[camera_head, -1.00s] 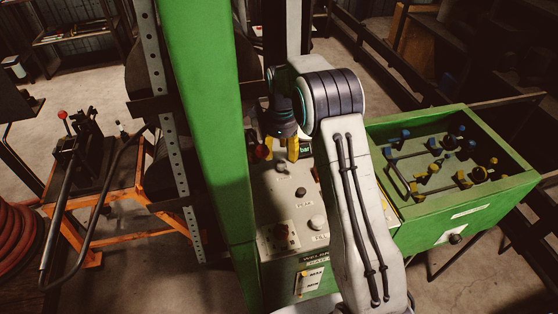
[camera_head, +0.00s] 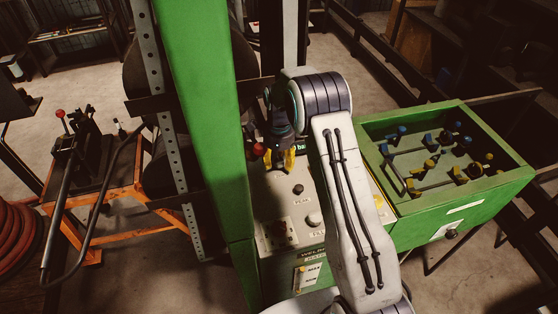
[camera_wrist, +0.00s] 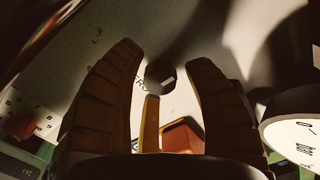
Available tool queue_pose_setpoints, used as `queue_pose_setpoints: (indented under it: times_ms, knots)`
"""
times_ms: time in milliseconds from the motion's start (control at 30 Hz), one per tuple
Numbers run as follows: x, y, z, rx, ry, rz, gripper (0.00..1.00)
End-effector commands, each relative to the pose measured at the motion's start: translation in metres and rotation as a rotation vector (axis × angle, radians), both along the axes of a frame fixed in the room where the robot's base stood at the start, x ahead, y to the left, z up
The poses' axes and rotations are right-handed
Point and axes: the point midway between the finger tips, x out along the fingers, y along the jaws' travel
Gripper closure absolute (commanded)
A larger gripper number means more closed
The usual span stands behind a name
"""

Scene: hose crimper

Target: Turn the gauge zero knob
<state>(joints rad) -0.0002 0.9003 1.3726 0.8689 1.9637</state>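The small dark zero knob (camera_wrist: 160,77) stands on the pale panel in the wrist view, with part of a printed label, "RO", beside it. My gripper (camera_wrist: 165,65) has its curved yellow fingers apart, one on each side of the knob. I cannot tell whether either finger touches it. In the head view my gripper (camera_head: 280,164) points down at the back of the grey panel (camera_head: 266,197); the zero knob is hidden there by the fingers.
A dark knob marked PEAK (camera_head: 298,189) and a pale knob (camera_head: 314,219) sit nearer on the panel. A round white dial (camera_wrist: 300,140) is close on the right in the wrist view. A green post (camera_head: 205,120) rises left; a green bin (camera_head: 460,205) stands right.

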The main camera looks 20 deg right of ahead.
Motion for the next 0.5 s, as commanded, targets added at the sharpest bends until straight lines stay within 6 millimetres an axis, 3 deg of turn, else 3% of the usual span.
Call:
queue_pose_setpoints:
  times_ms: [500]
  knots:
    - [0.0001,0.0001,0.0003,0.0,0.0,0.0,1.0]
